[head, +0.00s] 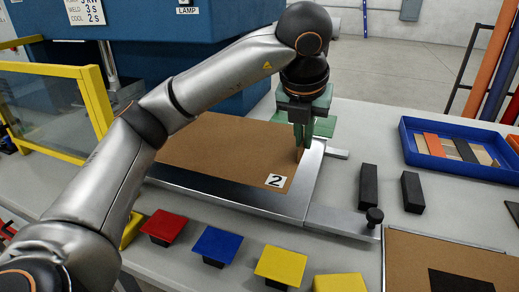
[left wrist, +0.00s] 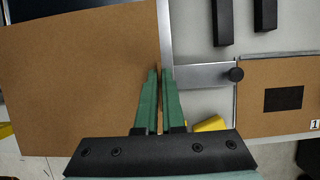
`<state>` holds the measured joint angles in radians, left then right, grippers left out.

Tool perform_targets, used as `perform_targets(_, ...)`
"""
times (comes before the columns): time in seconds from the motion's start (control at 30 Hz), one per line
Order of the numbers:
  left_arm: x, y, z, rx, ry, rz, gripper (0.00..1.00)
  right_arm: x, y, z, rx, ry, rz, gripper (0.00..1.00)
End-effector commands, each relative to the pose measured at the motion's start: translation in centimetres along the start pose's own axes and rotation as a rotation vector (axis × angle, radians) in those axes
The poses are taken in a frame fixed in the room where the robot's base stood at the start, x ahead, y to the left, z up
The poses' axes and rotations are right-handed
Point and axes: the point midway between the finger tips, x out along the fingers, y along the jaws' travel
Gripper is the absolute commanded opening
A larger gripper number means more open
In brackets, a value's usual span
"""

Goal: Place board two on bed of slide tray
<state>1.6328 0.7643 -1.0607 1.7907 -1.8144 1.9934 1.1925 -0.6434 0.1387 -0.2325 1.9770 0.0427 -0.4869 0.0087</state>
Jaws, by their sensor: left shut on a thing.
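Board two (head: 220,152) is a flat brown panel with a white "2" label at its front right corner. It lies over the metal slide tray (head: 312,185), whose bare silver border shows along the front and right. I cannot tell whether the board rests fully on the bed. My left gripper (head: 303,147), with green fingers, is shut on the board's right edge. In the left wrist view the fingers (left wrist: 161,76) straddle that edge, and board two (left wrist: 75,75) fills the left side. My right gripper is not in view.
Two black blocks (head: 368,187) stand right of the tray, near a black knob (head: 374,216). Another brown board (head: 425,255) with a black patch lies front right. A blue bin (head: 408,150) holds strips. Red (head: 163,226), blue (head: 215,244) and yellow pads line the front.

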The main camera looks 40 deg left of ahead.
Motion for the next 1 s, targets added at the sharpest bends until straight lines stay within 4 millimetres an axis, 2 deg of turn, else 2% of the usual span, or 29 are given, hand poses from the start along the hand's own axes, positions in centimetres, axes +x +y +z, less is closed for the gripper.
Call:
perform_targets(0.17, 2.3, 1.3, 2.1, -0.008, 0.005, 0.004, 0.0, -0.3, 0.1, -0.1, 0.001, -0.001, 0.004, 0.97)
perform_targets(0.4, 6.9, 3.4, 6.2, -0.006, 0.005, 0.004, 0.0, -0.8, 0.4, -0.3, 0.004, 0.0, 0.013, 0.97)
perform_targets(0.6, 11.3, 4.4, 7.3, -0.002, 0.003, 0.003, 0.0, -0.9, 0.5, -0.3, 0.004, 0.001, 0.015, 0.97)
perform_targets(0.87, 13.3, 4.8, 7.8, -0.001, 0.001, 0.001, 0.0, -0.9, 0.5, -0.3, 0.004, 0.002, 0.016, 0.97)
perform_targets(1.0, 15.1, 5.0, 7.6, 0.0, 0.003, 0.003, 0.0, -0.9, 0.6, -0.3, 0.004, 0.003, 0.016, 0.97)
